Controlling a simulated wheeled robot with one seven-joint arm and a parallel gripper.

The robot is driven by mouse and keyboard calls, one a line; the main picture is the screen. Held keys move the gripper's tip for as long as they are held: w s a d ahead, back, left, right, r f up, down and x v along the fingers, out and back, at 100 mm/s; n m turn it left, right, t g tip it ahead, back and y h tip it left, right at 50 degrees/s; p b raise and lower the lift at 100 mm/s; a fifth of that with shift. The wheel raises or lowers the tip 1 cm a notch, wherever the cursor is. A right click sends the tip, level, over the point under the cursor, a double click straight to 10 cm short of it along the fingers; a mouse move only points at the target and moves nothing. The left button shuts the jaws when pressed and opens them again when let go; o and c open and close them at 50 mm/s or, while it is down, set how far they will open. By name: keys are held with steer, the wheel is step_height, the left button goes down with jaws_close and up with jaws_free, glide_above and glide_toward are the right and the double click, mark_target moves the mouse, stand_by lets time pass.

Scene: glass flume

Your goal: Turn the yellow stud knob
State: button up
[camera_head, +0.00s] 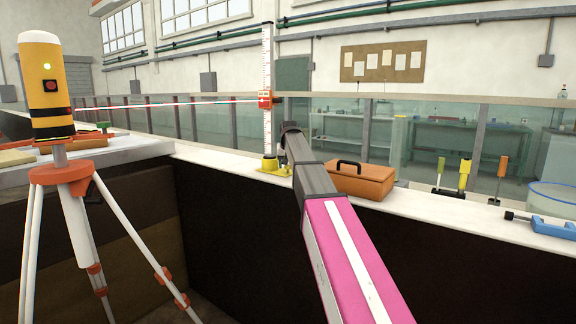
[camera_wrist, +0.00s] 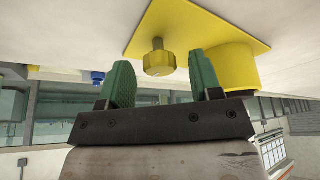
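The yellow stud knob (camera_wrist: 159,61) is ribbed and sits on a short stud at the edge of a yellow plate (camera_wrist: 205,22) in the wrist view. My gripper (camera_wrist: 161,82) is open, with one green finger on each side of the knob. Gaps show between the knob and both fingers, which do not appear to touch it. A yellow round socket (camera_wrist: 230,66) is behind the right finger. In the head view my gripper (camera_head: 290,127) is beside the white staff (camera_head: 267,70), which stands upright on the yellow base (camera_head: 269,164). The knob is not clear there.
An orange case (camera_head: 360,180) lies on the white ledge, right of my arm. A yellow laser level (camera_head: 46,85) stands on a tripod (camera_head: 70,177) at left. Its red beam meets an orange receiver (camera_head: 265,99) on the staff.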

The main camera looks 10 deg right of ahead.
steer(key=v, duration=1)
steer(key=shift+s+r, duration=0.2)
steer(key=shift+r, duration=0.15)
steer(key=shift+a, duration=0.1)
